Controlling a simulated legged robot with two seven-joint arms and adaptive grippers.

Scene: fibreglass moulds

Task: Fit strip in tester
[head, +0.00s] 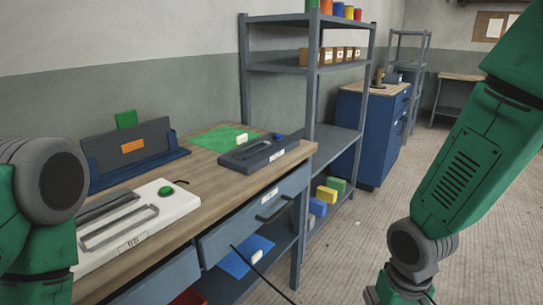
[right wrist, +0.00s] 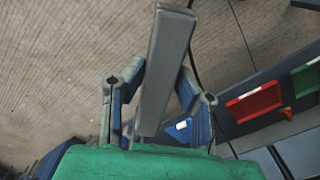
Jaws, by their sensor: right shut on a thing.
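My right gripper (right wrist: 163,80) is shut on a long flat grey strip (right wrist: 168,45) in the right wrist view. The strip stands out lengthwise past the fingertips, over the floor. In the head view the right hand and the strip are below the picture. A white device (head: 150,217) with a green button, a long slotted frame on top and a small front label, apparently the tester, sits on the bench at the left. Its left end is cut off by my left arm. My left gripper is out of view.
The wooden bench (head: 212,188) also bears a dark slotted device (head: 252,152), a green mat (head: 222,137) and a dark blue rack (head: 140,172) with an orange label. A drawer front (head: 250,217) faces the floor. Grey shelving (head: 312,120) stands beyond; open floor (head: 380,205) lies to the right.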

